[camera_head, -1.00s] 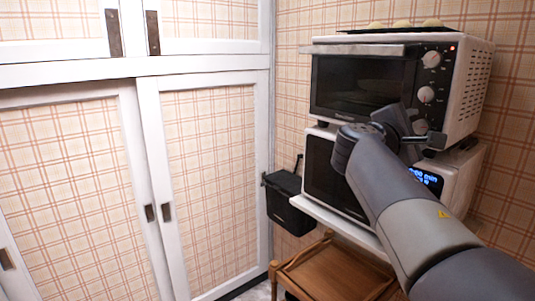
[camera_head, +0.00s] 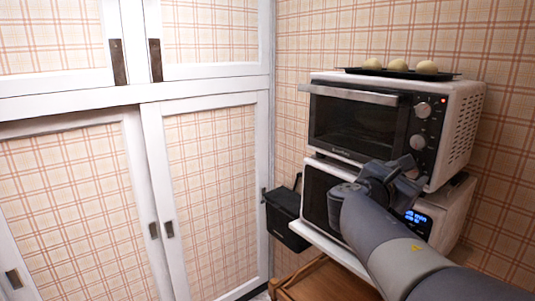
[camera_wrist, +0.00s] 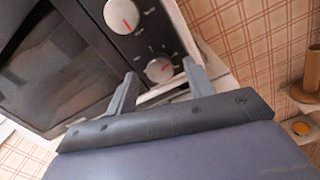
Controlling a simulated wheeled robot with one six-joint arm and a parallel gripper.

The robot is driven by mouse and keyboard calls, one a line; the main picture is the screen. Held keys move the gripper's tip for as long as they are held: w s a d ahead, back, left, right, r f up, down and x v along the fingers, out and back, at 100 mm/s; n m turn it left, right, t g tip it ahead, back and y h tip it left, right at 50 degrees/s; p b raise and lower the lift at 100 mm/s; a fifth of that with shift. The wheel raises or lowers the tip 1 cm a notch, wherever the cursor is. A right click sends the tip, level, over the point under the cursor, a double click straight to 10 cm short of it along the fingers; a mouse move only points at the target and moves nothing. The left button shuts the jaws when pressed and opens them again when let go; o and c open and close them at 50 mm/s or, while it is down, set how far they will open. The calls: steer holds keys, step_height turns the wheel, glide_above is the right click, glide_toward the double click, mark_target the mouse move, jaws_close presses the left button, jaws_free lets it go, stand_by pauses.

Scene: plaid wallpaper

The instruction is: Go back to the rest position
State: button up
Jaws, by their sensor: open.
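My gripper (camera_head: 405,168) is in front of the lower right part of the white toaster oven (camera_head: 462,120), just below its knobs. In the wrist view its two fingers (camera_wrist: 160,85) are spread apart with nothing held between them. The wrist view also shows the oven's black control panel (camera_wrist: 140,35) with two knobs close beyond the fingers. I cannot tell whether a finger touches the oven. The oven door (camera_head: 355,125) looks shut. My arm reaches in from the lower right and hides part of the microwave (camera_head: 322,195) below.
A dark tray (camera_head: 395,74) with three pale buns (camera_head: 427,67) lies on top of the oven. A black bin (camera_head: 285,215) hangs by the corner. A wooden cart (camera_head: 320,283) stands below. White cabinets (camera_head: 140,95) fill the left. Cylindrical items (camera_wrist: 310,75) show at the wrist view's right.

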steer(key=n+p, duration=0.4)
steer(key=p, duration=0.1)
steer(key=shift+n, duration=0.4)
steer(key=shift+f, duration=0.15)
